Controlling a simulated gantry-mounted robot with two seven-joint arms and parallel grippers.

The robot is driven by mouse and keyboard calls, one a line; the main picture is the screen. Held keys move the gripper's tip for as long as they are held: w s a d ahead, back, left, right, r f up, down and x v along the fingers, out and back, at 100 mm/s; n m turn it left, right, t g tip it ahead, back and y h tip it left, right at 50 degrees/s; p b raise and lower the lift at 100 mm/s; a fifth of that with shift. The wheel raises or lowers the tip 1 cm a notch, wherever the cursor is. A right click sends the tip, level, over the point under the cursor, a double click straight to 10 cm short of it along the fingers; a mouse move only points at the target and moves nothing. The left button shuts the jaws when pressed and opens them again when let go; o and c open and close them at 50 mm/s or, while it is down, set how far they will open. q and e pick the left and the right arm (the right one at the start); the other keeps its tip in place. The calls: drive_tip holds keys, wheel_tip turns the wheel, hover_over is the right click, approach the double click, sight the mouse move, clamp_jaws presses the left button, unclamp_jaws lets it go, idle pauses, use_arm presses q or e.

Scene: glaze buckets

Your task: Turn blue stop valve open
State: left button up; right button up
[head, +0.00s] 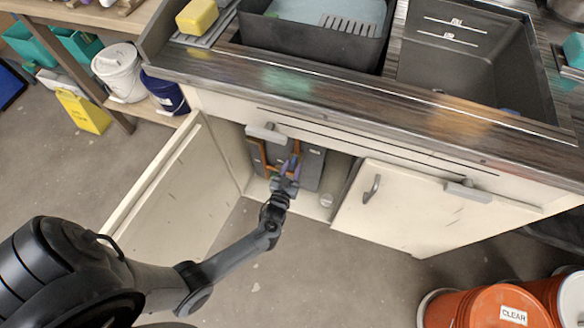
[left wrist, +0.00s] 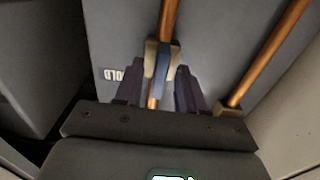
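The blue stop valve handle (left wrist: 162,72) shows in the left wrist view. It is a narrow blue lever on a brass body (left wrist: 150,50) on a vertical copper pipe (left wrist: 169,18). My left gripper (left wrist: 160,88) is open, with one dark finger on each side of the lever and a visible gap to both. In the head view my left gripper (head: 287,172) reaches into the open cabinet under the sink, in front of the copper pipes. The lever cannot be told apart from the fingers there. My right gripper is not in view.
A second copper pipe with a brass fitting (left wrist: 232,108) stands to the right. A partly hidden label (left wrist: 113,74) reads "OLD". The left cabinet door (head: 165,190) stands open; the right door (head: 410,210) is beside the opening. Orange buckets (head: 500,308) stand at the lower right.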

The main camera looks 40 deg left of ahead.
use_arm(q)
drive_tip(key=shift+s+d, duration=0.2)
drive_tip(key=shift+s, duration=0.2)
drive_tip(key=p+v, duration=0.3)
drive_tip(key=v, duration=0.7)
drive_tip(key=shift+w+p, duration=0.1)
drive_tip(key=shift+p, duration=0.2)
